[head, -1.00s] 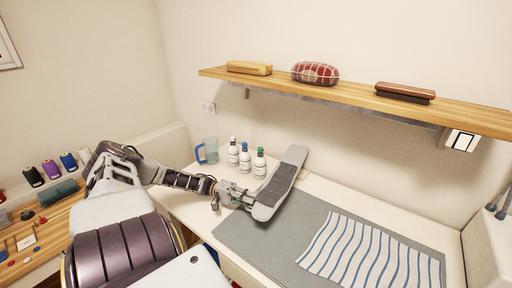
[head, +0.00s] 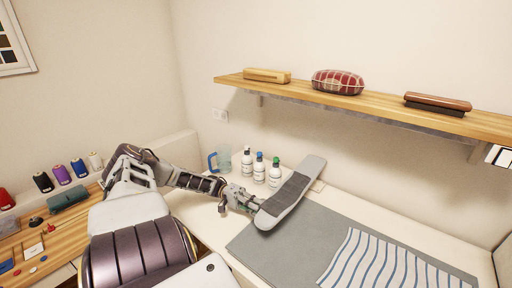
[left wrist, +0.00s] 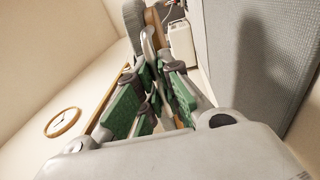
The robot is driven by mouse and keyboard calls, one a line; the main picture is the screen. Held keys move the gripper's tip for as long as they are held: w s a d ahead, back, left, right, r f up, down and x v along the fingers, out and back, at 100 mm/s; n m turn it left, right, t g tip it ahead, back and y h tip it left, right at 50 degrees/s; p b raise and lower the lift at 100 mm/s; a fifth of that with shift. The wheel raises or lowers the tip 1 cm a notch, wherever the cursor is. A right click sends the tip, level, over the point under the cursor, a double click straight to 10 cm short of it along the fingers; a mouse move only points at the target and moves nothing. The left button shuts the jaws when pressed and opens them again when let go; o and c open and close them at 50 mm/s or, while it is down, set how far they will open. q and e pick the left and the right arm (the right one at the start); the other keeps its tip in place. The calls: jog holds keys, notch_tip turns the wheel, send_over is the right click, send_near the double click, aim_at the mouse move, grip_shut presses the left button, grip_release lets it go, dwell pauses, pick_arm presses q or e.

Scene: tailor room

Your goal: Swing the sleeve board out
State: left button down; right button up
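The sleeve board (head: 292,193) is a long grey padded board with rounded ends. It lies slantwise over the back left part of the grey pressing mat (head: 262,243). My left gripper (head: 253,205) is at the left edge of its near end, low beside it. In the left wrist view my left gripper (left wrist: 160,72) shows two green-padded fingers with a narrow gap. A bent metal bar (left wrist: 148,42) and the board's wooden edge (left wrist: 155,27) show near the tips. Whether the pads press on anything is unclear. My right gripper is out of view.
Several white bottles (head: 259,167) and a blue-handled jug (head: 220,160) stand close behind my left gripper. A striped cloth (head: 385,262) lies on the mat at right. A wooden shelf (head: 380,101) hangs above. Thread spools (head: 62,174) stand at far left.

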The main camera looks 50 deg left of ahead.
pick_arm(q)
jog(key=c, duration=1.6)
grip_release()
jog(key=shift+o, duration=0.2)
jog(key=shift+v, duration=5.65)
jog(key=shift+a+f, duration=0.15)
jog(key=shift+a, duration=0.2)
jog(key=shift+s, duration=0.1)
jog(key=shift+s, duration=0.1)
